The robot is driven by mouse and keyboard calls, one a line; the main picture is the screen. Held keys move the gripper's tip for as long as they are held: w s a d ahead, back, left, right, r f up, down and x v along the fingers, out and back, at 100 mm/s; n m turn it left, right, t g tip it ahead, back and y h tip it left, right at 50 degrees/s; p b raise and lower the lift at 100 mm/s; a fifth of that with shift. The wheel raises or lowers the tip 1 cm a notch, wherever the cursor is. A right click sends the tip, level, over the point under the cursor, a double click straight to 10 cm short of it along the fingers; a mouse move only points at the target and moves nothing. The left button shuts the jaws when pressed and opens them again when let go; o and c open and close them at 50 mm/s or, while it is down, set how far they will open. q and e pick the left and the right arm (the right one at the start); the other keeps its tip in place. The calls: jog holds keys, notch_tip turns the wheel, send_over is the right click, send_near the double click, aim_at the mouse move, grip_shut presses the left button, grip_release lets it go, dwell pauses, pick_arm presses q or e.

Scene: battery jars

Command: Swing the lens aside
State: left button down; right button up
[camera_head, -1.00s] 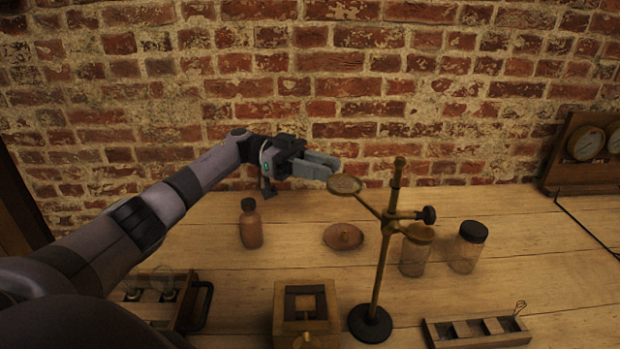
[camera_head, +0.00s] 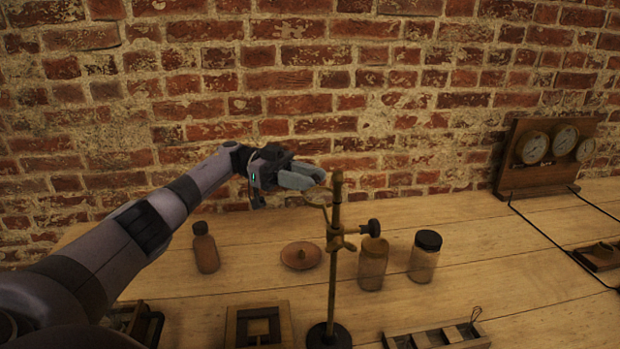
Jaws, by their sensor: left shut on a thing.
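The brass stand (camera_head: 333,255) stands upright on its dark round base (camera_head: 328,336) near the front of the table. A dark knob (camera_head: 374,228) sticks out to the right of its post. A thin curved arm (camera_head: 325,212) runs from the post up and left toward my left fingers. The lens itself is mostly or wholly hidden there. My left gripper (camera_head: 311,178) reaches in from the left, just left of the post's top. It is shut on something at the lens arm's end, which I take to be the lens. My right gripper is not in view.
Two jars (camera_head: 372,265) (camera_head: 424,258) stand right of the post. A brown bottle (camera_head: 206,250) and a round dish (camera_head: 301,256) are on the left. A wooden box (camera_head: 285,325) and a divided tray (camera_head: 400,341) lie in front. A gauge panel (camera_head: 510,168) stands back right.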

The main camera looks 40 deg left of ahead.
pick_arm(q)
jog(key=shift+s+d+f+g, duration=0.15)
jog(key=shift+d+f+g, duration=0.15)
jog(key=c, duration=1)
grip_release()
jog(key=shift+c, duration=0.2)
notch_tip(320, 180, up, 21)
jog(key=p, duration=0.1)
jog(key=shift+a+f, duration=0.2)
jog(key=shift+a, duration=0.1)
